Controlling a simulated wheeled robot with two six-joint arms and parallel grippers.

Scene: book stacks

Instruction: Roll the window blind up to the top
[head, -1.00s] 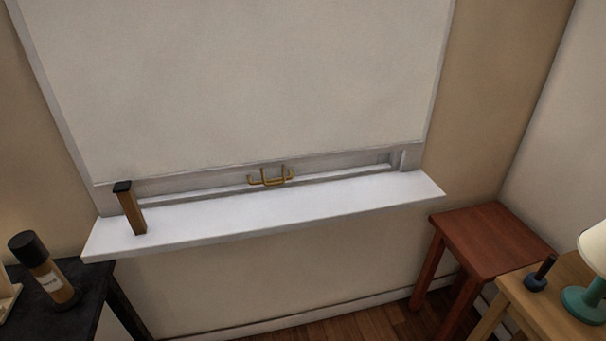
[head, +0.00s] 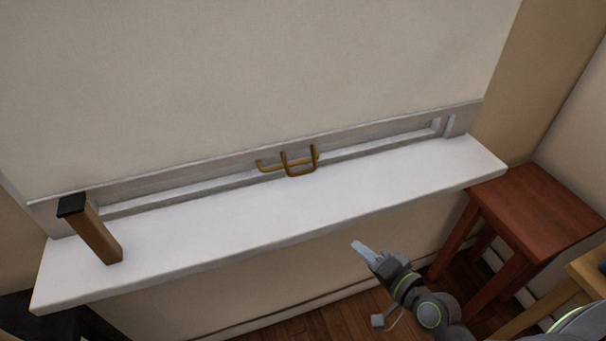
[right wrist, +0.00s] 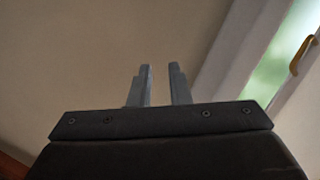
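The beige window blind (head: 260,80) hangs down over nearly the whole window, leaving a narrow strip of frame above the sill. A brass U-shaped pull (head: 300,170) shows at its lower edge, overlapping another brass handle (head: 267,166) in this view. One brass handle also shows at the right of the right wrist view (right wrist: 303,55). My right gripper (head: 358,247) appears in front of and below the sill, right of the pull and apart from it. In the right wrist view its fingers (right wrist: 162,85) are apart with nothing between them. My left gripper is not in view.
The white sill (head: 270,210) runs below the window. A brown block with a black top (head: 95,232) stands tilted-looking at its left end. A red-brown stool (head: 540,210) stands right of the sill, with a lighter wooden table (head: 590,275) nearer.

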